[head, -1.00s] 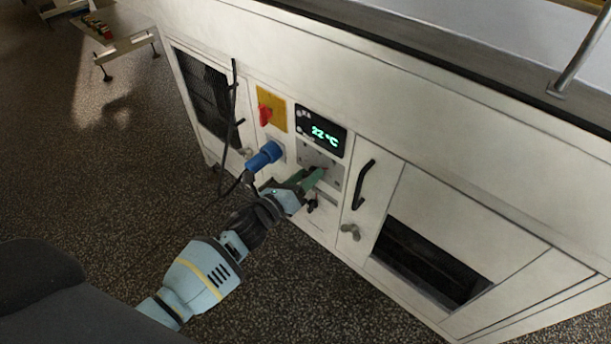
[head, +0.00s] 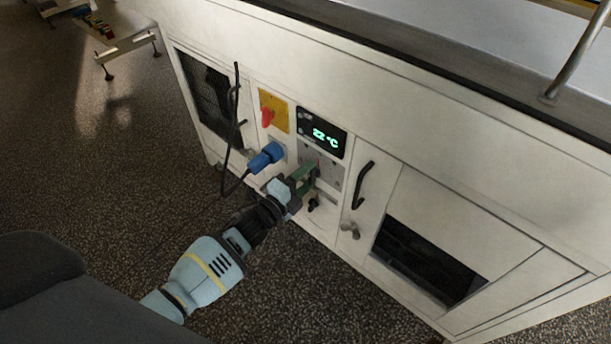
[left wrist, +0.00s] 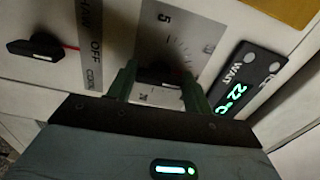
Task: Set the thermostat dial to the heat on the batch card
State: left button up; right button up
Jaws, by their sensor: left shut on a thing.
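The thermostat dial (left wrist: 158,76) is a dark knob on a grey scale plate (head: 330,172) on the machine's front; a "5" and tick marks show on the plate in the left wrist view. My left gripper (head: 307,176) is shut on the dial, with one green finger on each side of it, as the left wrist view also shows (left wrist: 158,88). The display (head: 322,132) above the dial reads 22 °C in green, and "WAIT" is printed on it in the left wrist view (left wrist: 245,78). The dial's pointer cannot be read. I see no batch card. My right gripper is out of view.
A black selector switch (left wrist: 36,48) marked OFF and COOL sits beside the dial plate. A blue plug (head: 265,158) with a cable and a red switch on a yellow plate (head: 273,110) are left of it. A black door handle (head: 363,185) is to the right.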

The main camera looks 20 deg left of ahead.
pick_arm(q)
jog(key=n, duration=0.4)
jog(key=n+p, duration=0.1)
jog(key=n, duration=0.6)
jog(key=shift+s+d+f+n+p, duration=0.15)
jog(key=shift+f+n+p, duration=0.1)
jog(key=shift+n+p, duration=0.15)
jog(key=n, duration=0.3)
jog(key=shift+d+n, duration=0.1)
jog(key=shift+n, duration=1.1)
jog(key=o, duration=1)
